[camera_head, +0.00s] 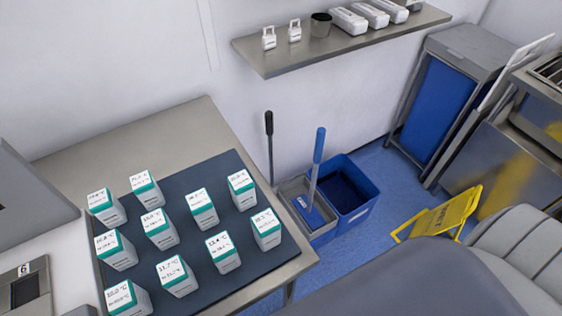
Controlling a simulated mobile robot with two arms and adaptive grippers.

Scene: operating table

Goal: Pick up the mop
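The mop (315,175) stands in a mop bucket on the floor beyond the table's right edge. It has a blue grip at the top of a grey pole, and the pole leans slightly. Its blue head sits low in the grey wringer part (291,185) of the blue bucket (361,208). A second pole with a black grip (269,124) rises at the left side of the bucket; its lower end is hidden. Neither of my grippers shows in the head view.
A table (216,121) with a dark mat (88,215) holding several white and teal boxes (241,190) stands at left. A wall shelf (340,46) hangs above the bucket. A yellow floor sign (441,217), a blue-sided cart (437,95) and a grey padded surface (430,280) are at right.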

